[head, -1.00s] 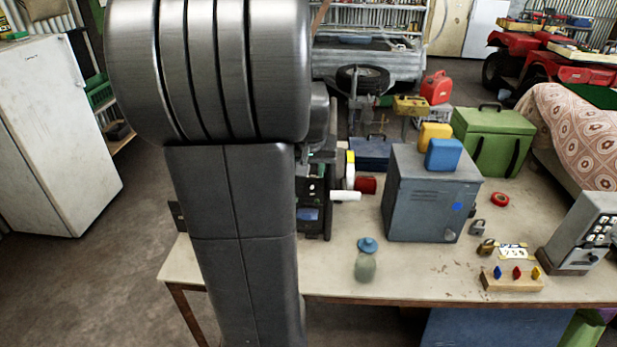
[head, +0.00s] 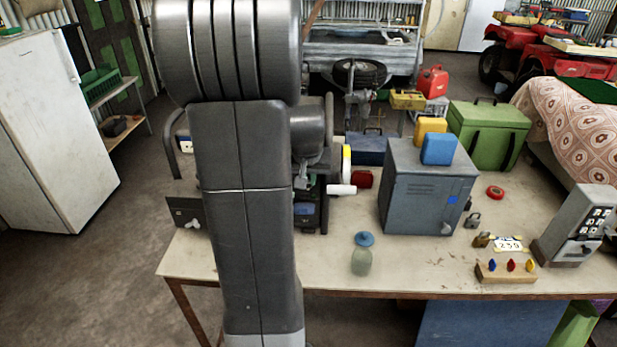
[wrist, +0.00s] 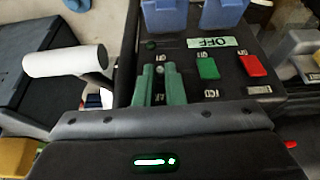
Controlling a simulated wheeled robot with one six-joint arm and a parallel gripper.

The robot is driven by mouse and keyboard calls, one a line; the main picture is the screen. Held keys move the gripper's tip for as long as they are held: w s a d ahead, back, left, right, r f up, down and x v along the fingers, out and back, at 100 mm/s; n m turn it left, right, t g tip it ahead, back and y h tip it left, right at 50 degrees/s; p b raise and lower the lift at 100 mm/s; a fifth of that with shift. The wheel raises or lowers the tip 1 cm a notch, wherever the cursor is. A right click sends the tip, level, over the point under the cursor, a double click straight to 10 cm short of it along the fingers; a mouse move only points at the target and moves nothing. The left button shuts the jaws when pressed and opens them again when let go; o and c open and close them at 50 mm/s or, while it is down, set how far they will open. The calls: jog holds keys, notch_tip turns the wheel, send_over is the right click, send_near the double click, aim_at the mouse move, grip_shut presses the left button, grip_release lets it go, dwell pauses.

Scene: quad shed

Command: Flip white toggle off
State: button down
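In the wrist view a dark control panel (wrist: 270,98) carries a green rocker (wrist: 208,68), a red rocker (wrist: 251,65), small white labels and a pale green OFF plate (wrist: 205,42). The lettering appears upside down. In the head view my arm hides much of the dark machine (head: 308,212), and my gripper cannot be made out.
A white cylindrical handle (head: 341,190) sticks out right of the machine; it also shows in the wrist view (wrist: 65,61). Two blue blocks stand beyond the fingertips.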

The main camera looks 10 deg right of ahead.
jog(key=shift+f+b, duration=0.2)
jog(key=shift+b, duration=0.5)
jog(key=b, duration=0.1)
jog(key=t+b, duration=0.1)
jog(key=b, duration=0.1)
jog(key=shift+s+a+f+t+b, duration=0.1)
jog(key=shift+s+f+t+b, duration=0.05)
jog(key=shift+f+t+b, duration=0.2)
jog(key=t+b, duration=0.1)
jog(key=b, duration=0.3)
jog(key=f+t+h+b, duration=0.1)
jog(key=b, duration=0.4)
jog(key=t+b, duration=0.2)
jog(key=b, duration=0.3)
jog(key=shift+s+a+f+h, duration=0.1)
jog(key=shift+s+f+h, duration=0.1)
jog(key=shift+s+h, duration=0.15)
jog(key=t+b, duration=0.1)
jog(key=b, duration=0.5)
jog(key=f+t+b, duration=0.1)
jog(key=b, duration=0.5)
jog(key=shift+s+t+h, duration=0.2)
jog(key=shift+t+h, duration=0.15)
jog(key=t+b, duration=0.1)
jog(key=b, duration=0.3)
jog(key=shift+r, duration=0.2)
jog(key=c, duration=1.5)
grip_release()
